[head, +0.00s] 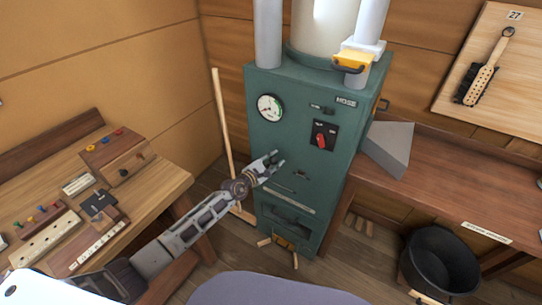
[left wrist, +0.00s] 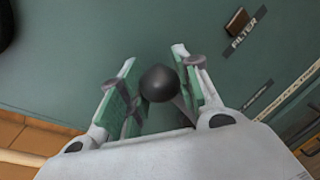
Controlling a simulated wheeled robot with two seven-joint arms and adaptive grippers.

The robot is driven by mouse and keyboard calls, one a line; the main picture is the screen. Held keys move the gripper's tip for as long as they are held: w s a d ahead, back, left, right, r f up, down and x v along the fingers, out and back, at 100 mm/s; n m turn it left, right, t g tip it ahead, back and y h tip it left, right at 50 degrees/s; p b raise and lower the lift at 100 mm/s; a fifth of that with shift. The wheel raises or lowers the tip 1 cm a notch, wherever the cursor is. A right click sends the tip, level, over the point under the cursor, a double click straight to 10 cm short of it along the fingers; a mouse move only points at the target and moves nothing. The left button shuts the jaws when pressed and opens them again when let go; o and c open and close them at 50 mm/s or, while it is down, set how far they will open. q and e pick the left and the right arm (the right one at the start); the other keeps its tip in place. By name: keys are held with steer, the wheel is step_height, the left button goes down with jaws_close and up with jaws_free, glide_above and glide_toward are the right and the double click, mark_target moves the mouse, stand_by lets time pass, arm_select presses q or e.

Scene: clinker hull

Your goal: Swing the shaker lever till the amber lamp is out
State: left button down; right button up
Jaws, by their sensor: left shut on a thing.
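The shaker lever shows as a round black knob (left wrist: 159,84) between the fingers of my left gripper in the left wrist view. My left gripper (head: 276,160) is shut on this knob at the front of the green machine (head: 290,190). The rest of the lever is hidden behind the gripper. I cannot make out an amber lamp in either view. My right gripper is not in view.
The machine's front carries a round gauge (head: 269,107) and a red switch (head: 321,141). A wooden pole (head: 222,120) stands left of it. A workbench (head: 160,185) is at left, a black bucket (head: 441,268) at lower right.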

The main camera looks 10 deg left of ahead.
arm_select(q)
steer(key=shift+s+d+m+p, duration=0.15)
steer(key=shift+d+m+p, duration=0.15)
steer(key=shift+d+p, duration=0.2)
steer(key=shift+s+d+f+m+p, duration=0.2)
steer(key=shift+d+f+m+p, duration=0.15)
steer(key=shift+p, duration=0.4)
steer(key=shift+d+f+m+p, duration=0.1)
steer(key=shift+d+m+p, duration=0.1)
steer(key=shift+m+p, duration=0.1)
steer(key=shift+s+d+f, duration=0.1)
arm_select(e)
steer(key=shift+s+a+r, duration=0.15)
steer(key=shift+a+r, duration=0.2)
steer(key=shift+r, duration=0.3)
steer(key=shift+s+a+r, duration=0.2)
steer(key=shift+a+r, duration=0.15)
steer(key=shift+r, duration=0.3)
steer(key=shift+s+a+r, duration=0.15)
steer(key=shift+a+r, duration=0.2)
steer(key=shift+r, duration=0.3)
arm_select(q)
steer(key=c, duration=1)
jaws_free()
steer(key=shift+d, duration=0.1)
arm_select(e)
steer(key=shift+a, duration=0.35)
arm_select(q)
steer(key=shift+s+a, duration=0.1)
steer(key=shift+a, duration=0.1)
